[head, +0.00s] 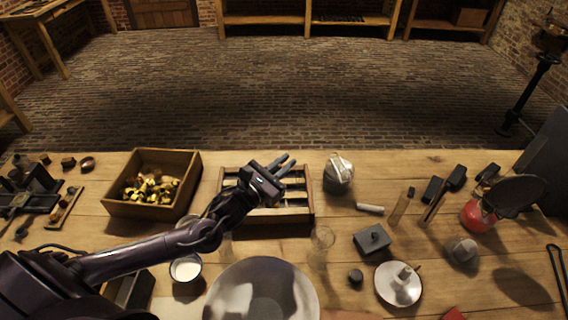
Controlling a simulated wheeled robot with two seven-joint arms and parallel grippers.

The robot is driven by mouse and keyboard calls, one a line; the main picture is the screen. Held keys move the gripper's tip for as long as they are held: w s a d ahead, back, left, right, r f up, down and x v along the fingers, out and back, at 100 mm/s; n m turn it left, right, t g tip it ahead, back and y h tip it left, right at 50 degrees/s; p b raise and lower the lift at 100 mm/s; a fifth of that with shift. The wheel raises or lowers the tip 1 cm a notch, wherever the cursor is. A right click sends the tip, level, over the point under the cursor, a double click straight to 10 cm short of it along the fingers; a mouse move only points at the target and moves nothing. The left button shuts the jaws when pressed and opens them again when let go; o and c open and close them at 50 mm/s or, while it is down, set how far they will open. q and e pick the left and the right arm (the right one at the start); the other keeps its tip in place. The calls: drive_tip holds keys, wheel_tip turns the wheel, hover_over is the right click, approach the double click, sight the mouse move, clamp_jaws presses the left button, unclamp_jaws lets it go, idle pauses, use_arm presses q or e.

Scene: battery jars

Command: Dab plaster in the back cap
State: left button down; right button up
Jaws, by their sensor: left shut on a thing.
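My left gripper (280,170) reaches in from the left over a wooden tray (310,205) with dark compartments and pale strips. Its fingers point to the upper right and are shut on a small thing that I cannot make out. The gripper and wrist cover part of the tray. A small cup of white stuff (186,268), which looks like plaster, stands in front, left of a large pale round dish (262,292). I cannot tell the back cap for certain. My right gripper is out of view.
A wooden box (128,209) of brass pieces stands left of the tray. A lidded jar (338,172) stands right of it. A clear glass (322,238), a grey block (371,239), a white saucer (398,284) and a red burner (477,215) stand to the right.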

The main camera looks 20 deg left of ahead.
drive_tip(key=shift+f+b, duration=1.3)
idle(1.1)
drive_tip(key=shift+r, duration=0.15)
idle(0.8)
